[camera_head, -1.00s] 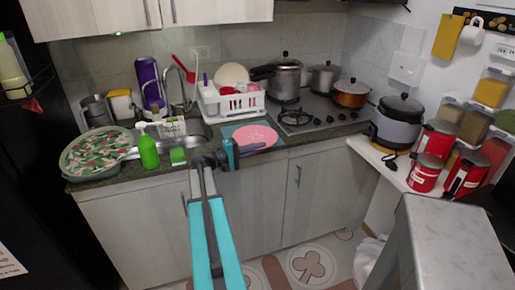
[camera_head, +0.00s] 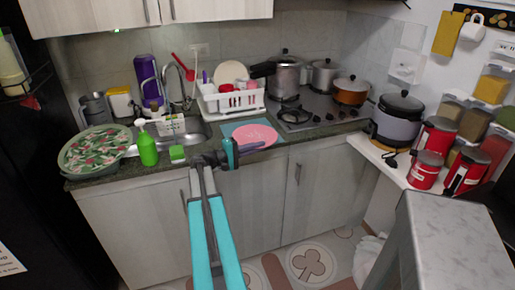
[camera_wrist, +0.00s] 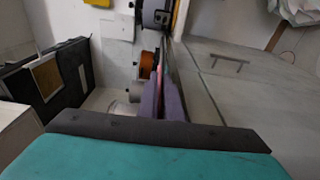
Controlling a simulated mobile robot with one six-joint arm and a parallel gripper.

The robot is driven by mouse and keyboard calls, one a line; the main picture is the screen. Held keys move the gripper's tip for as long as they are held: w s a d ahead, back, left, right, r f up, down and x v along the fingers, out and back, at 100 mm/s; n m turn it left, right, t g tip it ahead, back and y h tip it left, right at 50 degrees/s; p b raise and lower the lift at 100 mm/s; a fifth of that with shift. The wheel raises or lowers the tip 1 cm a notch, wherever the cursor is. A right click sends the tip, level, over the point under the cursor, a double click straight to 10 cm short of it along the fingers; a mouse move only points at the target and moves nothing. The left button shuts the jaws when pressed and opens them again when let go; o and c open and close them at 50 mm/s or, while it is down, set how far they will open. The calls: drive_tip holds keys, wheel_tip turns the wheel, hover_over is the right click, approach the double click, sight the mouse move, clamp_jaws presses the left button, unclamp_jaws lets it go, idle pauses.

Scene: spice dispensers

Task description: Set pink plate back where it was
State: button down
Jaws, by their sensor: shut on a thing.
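The pink plate (camera_head: 256,134) is in the head view, at the counter's front edge over a blue mat (camera_head: 228,129). My gripper (camera_head: 261,145) is at the plate's near edge, its purple fingers shut on the rim. In the wrist view the purple fingers (camera_wrist: 163,98) point away from the camera, and the plate (camera_wrist: 167,78) shows only as a thin pink strip, edge-on. I cannot tell whether the plate touches the mat.
A white dish rack (camera_head: 232,102) stands behind the plate. The stove (camera_head: 310,115) is to the right, and the sink (camera_head: 190,132) and green sponge (camera_head: 177,153) are to the left. A green bottle (camera_head: 147,149) stands farther left.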

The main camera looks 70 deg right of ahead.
drive_tip(key=shift+f, duration=0.25)
drive_tip(key=c, duration=1.9)
unclamp_jaws()
drive_tip(key=shift+o, duration=0.2)
drive_tip(key=b+v, duration=0.3)
drive_tip(key=v, duration=1)
drive_tip(key=shift+w+a, duration=0.3)
drive_tip(key=shift+r, duration=0.1)
